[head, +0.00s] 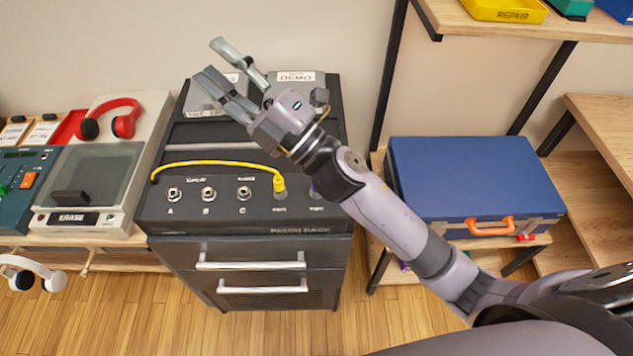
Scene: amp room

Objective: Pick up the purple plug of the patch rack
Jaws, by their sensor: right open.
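The patch rack (160,212) is a dark console with sockets marked A, B and C on its sloped front panel. A yellow plug (280,184) on a yellow cable (210,163) stands in a socket right of C. Just right of it, a small purple bit (313,188) shows beside my forearm, seemingly the purple plug, mostly hidden by the arm. My right gripper (212,60) is open and empty, above the back of the rack, fingers pointing up and left, well apart from the plug. My left gripper is out of view.
Left of the rack are an ERASE device (88,178) and red headphones (110,120); white headphones (32,272) hang below. A blue case (475,175) sits on a low shelf at right. An upper shelf (455,18) holds a yellow bin (503,10).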

